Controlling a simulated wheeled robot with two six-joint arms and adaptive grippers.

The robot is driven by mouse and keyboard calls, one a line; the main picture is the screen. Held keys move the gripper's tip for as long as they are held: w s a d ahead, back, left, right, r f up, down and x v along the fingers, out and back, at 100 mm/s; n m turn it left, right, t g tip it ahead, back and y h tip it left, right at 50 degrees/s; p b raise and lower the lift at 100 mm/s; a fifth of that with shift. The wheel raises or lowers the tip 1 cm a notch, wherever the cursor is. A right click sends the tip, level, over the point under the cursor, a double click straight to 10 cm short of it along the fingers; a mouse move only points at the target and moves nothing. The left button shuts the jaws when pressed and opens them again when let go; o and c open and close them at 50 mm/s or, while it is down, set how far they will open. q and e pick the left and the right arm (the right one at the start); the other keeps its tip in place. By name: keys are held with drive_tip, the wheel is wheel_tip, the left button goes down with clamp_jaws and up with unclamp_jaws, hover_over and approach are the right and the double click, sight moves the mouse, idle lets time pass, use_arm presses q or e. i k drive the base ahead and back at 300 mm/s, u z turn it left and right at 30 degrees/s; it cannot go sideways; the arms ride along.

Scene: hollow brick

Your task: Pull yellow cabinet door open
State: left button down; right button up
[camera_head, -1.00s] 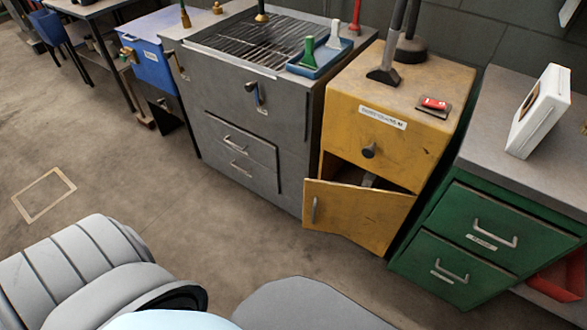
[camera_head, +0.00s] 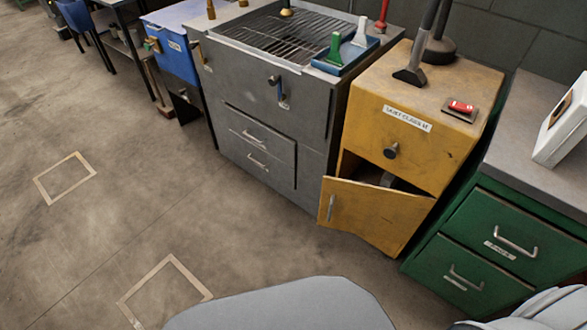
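The yellow cabinet (camera_head: 424,146) stands right of centre, between a grey cabinet and a green one. Its lower door (camera_head: 376,217) is partly open, with the handle edge swung out at the left and a dark gap along the top. A grey handle (camera_head: 331,207) is on the door's left side. Something greyish shows inside the gap but is too small to name. Above the door is a drawer front with a round dark knob (camera_head: 391,150). Neither gripper shows in the head view.
The grey cabinet (camera_head: 243,130) with a grill top stands left of the yellow one. The green drawer unit (camera_head: 497,240) stands close on its right. Open concrete floor with taped outlines (camera_head: 66,178) lies at the left and front.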

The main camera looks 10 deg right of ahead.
sight(383, 214)
drive_tip(key=u, duration=0.05)
drive_tip(key=i, duration=1.45)
drive_tip(key=z, duration=1.65)
